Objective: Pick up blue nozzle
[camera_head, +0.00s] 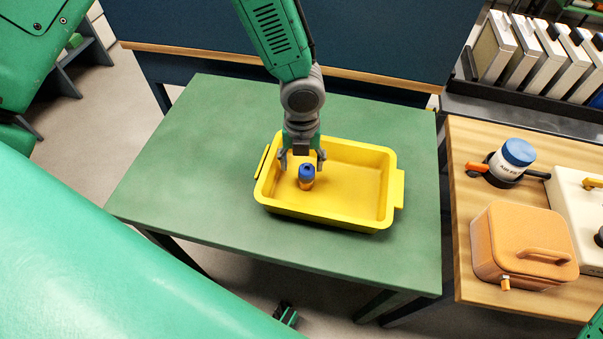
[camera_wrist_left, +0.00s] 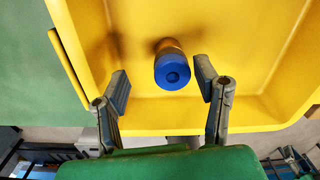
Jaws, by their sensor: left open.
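The blue nozzle (camera_head: 307,173) has a blue top and an orange-yellow lower part. It stands in the left part of a yellow tray (camera_head: 340,213) on a green table. My left gripper (camera_head: 302,160) is open and points down at the nozzle, its fingers on either side. In the left wrist view, the nozzle (camera_wrist_left: 172,70) shows its round blue end with a dark centre hole, between and slightly beyond the open fingertips (camera_wrist_left: 163,84). I see no contact between fingers and nozzle. I do not see my right gripper.
The green table (camera_head: 175,165) is bare around the tray. At right, a wooden table (camera_head: 462,225) holds an orange case (camera_head: 522,245), a white jar with blue lid (camera_head: 515,158) and a pale case (camera_head: 585,215). A dark blue panel (camera_head: 180,25) stands behind.

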